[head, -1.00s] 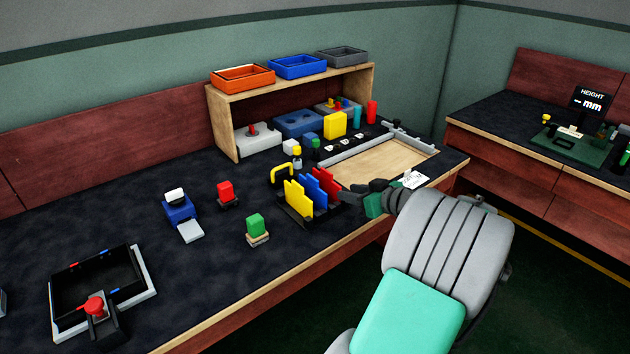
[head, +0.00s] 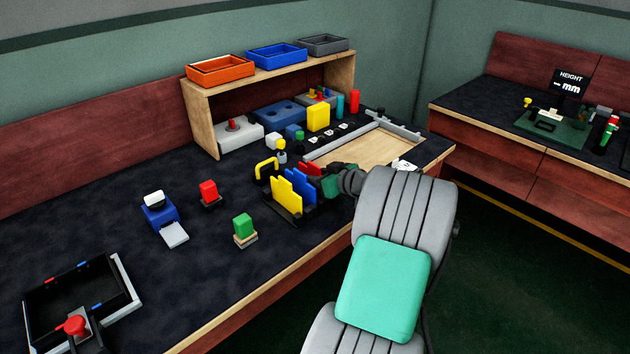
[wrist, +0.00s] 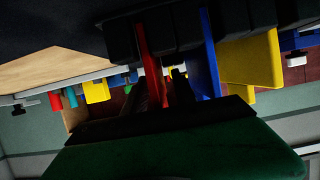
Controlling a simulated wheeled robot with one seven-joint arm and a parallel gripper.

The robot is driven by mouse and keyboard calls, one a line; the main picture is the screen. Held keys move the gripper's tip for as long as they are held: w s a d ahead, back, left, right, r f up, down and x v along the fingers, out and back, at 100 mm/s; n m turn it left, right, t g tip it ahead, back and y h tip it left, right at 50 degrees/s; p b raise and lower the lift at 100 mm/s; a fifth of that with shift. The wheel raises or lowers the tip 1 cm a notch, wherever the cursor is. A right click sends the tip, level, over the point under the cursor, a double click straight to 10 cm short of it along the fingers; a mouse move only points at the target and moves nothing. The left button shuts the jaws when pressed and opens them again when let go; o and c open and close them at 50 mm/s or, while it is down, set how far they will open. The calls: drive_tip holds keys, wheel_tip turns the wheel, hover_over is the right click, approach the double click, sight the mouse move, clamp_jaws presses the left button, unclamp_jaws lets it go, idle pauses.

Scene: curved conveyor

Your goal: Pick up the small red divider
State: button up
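The red divider (head: 314,168) stands in a dark rack with blue (head: 300,182) and yellow (head: 284,197) dividers, at the right end of the row. In the head view my gripper (head: 327,177) is right at the rack and partly hides the red divider. In the wrist view the red divider (wrist: 149,62) is a thin upright plate, with the blue divider (wrist: 206,58) and yellow divider (wrist: 249,60) to its right. Dark fingers (wrist: 161,90) show on either side of its end, with a gap on the blue side. Contact is too dark to tell.
A yellow handle (head: 266,166) stands just behind the rack. A wooden-floored tray (head: 368,150) lies beyond my gripper.

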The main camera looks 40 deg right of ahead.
drive_tip(key=shift+c, duration=0.3)
clamp_jaws()
drive_tip(key=shift+r, duration=0.15)
